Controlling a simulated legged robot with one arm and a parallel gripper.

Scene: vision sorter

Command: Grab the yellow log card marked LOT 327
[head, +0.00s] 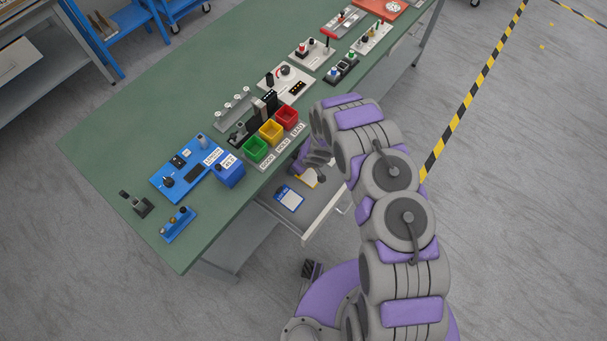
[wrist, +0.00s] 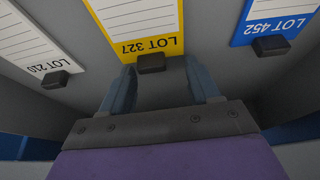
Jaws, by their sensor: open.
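The yellow card marked LOT 327 (wrist: 117,44) lies in the open drawer (head: 318,222), its label upside down in the wrist view, with a dark tab (wrist: 150,63) at its near edge. In the head view, only part of the yellow card (head: 311,180) shows beside my arm. My gripper (wrist: 163,82) is open. Its two fingers stand on either side of the dark tab, and nothing is clamped between them. I cannot tell how high the fingertips are above the card.
A white card marked LOT 210 (wrist: 32,45) lies left of the yellow one, and a blue-edged card marked LOT 452 (wrist: 262,25) lies right, each with a dark tab. The green bench (head: 130,120) above the drawer holds green, yellow and red bins (head: 255,149) and several devices.

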